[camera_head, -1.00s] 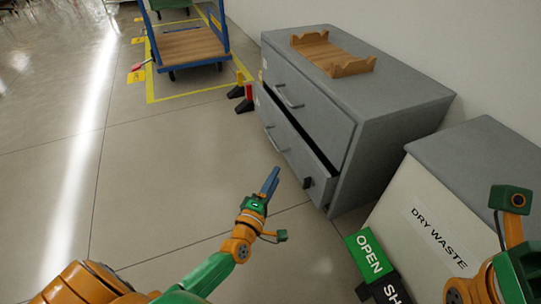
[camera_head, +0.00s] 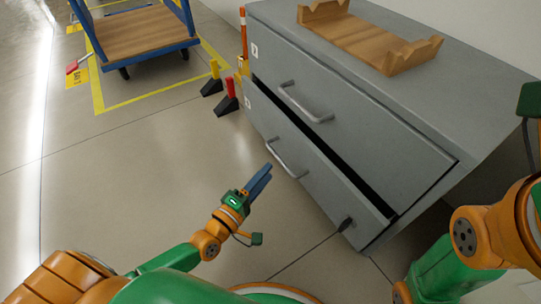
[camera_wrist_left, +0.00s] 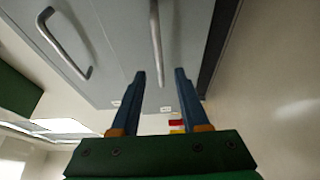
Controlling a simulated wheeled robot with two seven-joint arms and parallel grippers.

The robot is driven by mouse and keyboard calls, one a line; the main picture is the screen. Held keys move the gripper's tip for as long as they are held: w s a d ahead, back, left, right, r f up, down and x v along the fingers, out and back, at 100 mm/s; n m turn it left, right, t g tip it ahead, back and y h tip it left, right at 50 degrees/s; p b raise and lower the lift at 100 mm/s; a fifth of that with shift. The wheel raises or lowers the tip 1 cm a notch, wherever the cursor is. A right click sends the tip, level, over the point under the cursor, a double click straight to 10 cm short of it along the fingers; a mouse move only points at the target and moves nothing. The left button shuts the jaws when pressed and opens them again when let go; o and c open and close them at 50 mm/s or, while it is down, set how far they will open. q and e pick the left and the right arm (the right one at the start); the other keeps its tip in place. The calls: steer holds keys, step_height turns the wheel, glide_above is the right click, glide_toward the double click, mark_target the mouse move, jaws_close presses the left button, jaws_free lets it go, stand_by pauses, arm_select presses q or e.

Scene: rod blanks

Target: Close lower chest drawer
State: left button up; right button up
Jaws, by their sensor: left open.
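The grey chest (camera_head: 390,165) has two drawers. The lower drawer (camera_head: 310,185) stands slightly out, with a dark gap along its top edge; the upper drawer (camera_head: 350,120) looks flush. The lower drawer's bar handle (camera_head: 285,160) is on its front, and it also shows in the left wrist view (camera_wrist_left: 156,40). My left gripper (camera_head: 266,172) is open and empty, just in front of the lower drawer near the handle. In the left wrist view its fingers (camera_wrist_left: 160,78) point at the drawer front, with the handle beyond and between them. Contact cannot be told. My right gripper is outside the view.
A wooden cradle (camera_head: 365,40) sits on the chest top. A blue trolley (camera_head: 140,35) stands behind left in yellow floor lines, near black stands (camera_head: 227,103).

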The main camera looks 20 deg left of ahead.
mark_target(278, 161)
arm_select(q)
steer(key=b+x, duration=0.1)
steer(key=x, duration=0.4)
steer(key=shift+w+d+b, duration=0.15)
steer(key=shift+b, duration=0.2)
jaws_close()
stand_by(0.9)
